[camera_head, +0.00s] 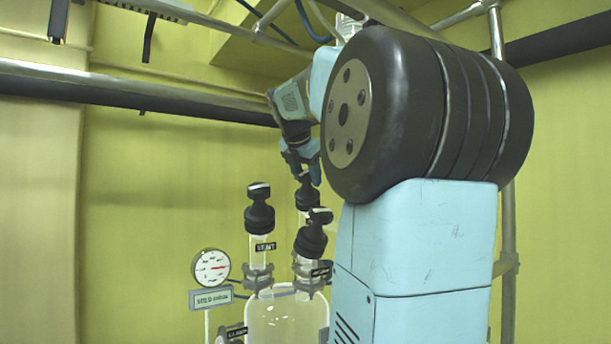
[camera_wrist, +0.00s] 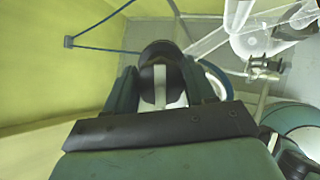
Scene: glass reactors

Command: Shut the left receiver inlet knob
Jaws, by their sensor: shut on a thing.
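A glass receiver vessel (camera_head: 285,318) stands at the lower middle of the head view, with three black knobs on glass necks above it. The left knob (camera_head: 259,212) has a label that seems to read VENT. The front knob (camera_head: 311,238) has a label too small to read. The back knob (camera_head: 306,196) sits directly under my gripper (camera_head: 301,168). In the wrist view my gripper (camera_wrist: 158,82) is shut on a black knob (camera_wrist: 160,54) with a pale stripe across its top, one finger on each side. The held knob's neck is hidden below the jaws.
A round gauge (camera_head: 211,267) with a sign stands left of the vessel. A dark horizontal pipe (camera_head: 140,102) crosses behind, and a metal post (camera_head: 508,230) stands right of my arm. In the wrist view, glass tubing (camera_wrist: 250,35) and a clamp (camera_wrist: 262,68) are at the right.

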